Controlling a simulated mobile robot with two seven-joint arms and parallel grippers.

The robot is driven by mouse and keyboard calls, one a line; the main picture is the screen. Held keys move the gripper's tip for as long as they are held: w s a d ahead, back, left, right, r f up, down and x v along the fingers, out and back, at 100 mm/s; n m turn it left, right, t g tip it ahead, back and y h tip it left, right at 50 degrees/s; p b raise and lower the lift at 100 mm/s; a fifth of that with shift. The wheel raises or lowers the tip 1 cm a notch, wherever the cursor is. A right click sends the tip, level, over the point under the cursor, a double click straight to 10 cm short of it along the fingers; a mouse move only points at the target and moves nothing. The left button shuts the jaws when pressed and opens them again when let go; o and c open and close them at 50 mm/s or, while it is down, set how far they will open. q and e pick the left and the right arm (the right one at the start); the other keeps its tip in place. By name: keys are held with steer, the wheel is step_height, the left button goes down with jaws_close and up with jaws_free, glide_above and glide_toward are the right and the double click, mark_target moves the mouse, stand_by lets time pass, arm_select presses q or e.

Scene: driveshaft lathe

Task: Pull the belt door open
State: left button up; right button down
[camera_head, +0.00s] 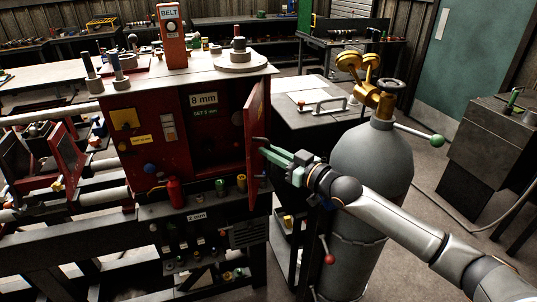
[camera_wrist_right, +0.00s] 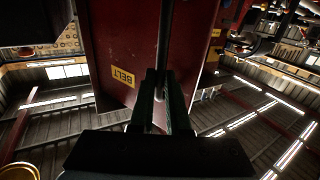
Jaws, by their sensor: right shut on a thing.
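The belt door (camera_head: 256,120) is a red panel on the right side of the red lathe headstock (camera_head: 150,140). It stands swung out, seen nearly edge-on, and the dark compartment (camera_head: 215,130) behind it shows. In the right wrist view the door (camera_wrist_right: 112,35) carries a yellow "BELT" label (camera_wrist_right: 122,77) and a long grey bar handle (camera_wrist_right: 165,40). My right gripper (camera_head: 266,149) reaches in from the right, and its green fingers (camera_wrist_right: 161,100) are shut on the handle. My left gripper is out of view.
A grey gas cylinder (camera_head: 372,165) with a brass valve (camera_head: 372,90) stands close to my right forearm. A dark cabinet (camera_head: 300,120) stands behind the door. Small coloured parts and a red bottle (camera_head: 175,192) sit on the ledge below the headstock.

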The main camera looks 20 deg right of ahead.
steer(key=shift+w+d+r, duration=0.15)
steer(key=shift+d+r, duration=0.1)
steer(key=shift+d, duration=0.5)
steer(key=c, duration=1.3)
jaws_free()
steer(key=o, duration=0.4)
steer(key=shift+w+f, duration=0.2)
steer(key=shift+f, duration=0.1)
steer(key=shift+a, duration=0.15)
